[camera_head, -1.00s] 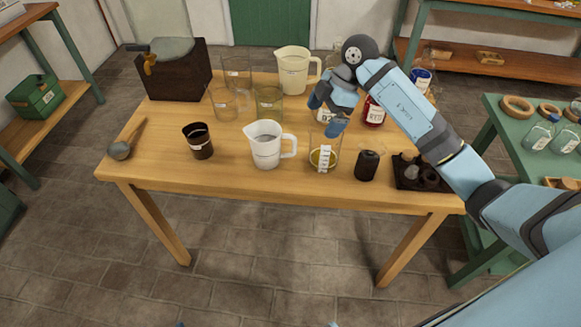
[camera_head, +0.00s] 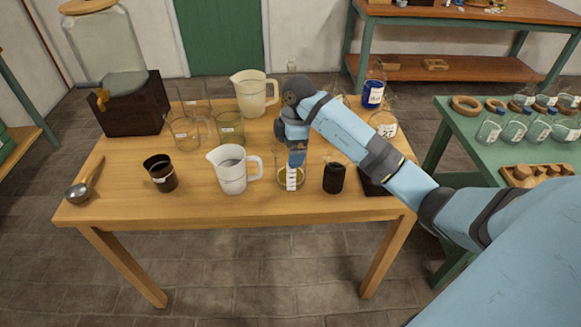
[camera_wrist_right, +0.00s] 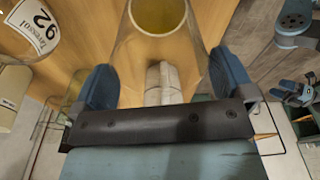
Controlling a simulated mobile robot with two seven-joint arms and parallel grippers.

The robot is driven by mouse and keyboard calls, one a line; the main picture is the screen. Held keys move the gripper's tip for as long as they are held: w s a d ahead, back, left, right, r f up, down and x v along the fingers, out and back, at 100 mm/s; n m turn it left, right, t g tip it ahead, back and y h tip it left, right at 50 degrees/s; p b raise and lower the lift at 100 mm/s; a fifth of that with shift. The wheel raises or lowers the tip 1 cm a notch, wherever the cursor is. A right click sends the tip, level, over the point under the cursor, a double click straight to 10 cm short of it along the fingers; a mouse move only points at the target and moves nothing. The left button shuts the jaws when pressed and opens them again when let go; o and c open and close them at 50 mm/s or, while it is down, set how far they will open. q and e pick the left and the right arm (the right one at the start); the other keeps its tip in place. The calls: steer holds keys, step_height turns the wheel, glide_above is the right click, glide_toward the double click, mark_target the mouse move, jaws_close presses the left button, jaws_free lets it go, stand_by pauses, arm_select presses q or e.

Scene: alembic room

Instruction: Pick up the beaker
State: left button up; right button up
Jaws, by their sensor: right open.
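A clear glass beaker (camera_head: 290,181) with a white label and a little yellow liquid stands upright near the front edge of the wooden table (camera_head: 230,207). My right gripper (camera_head: 296,158) is right at the beaker, its fingers pointing down at the glass. In the right wrist view, the beaker's yellow bottom (camera_wrist_right: 158,14) shows at the top, and its clear wall runs down between the two blue fingers of the right gripper (camera_wrist_right: 160,65). The fingers are apart, one on each side of the glass; contact is not clear. My left gripper is not visible in the head view.
Empty glasses (camera_head: 230,128) and a cream jug (camera_head: 253,95) stand behind. A dark cup (camera_head: 160,173) and a ladle (camera_head: 84,184) are farther left.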

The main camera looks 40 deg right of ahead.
step_height(320, 180, down, 4)
steer(key=shift+f, duration=0.1)
steer(key=c, duration=0.7)
steer(key=shift+c, duration=0.2)
steer(key=shift+r, duration=0.2)
step_height(320, 180, up, 20)
steer(key=p, duration=0.2)
steer(key=shift+f, duration=0.15)
stand_by(0.6)
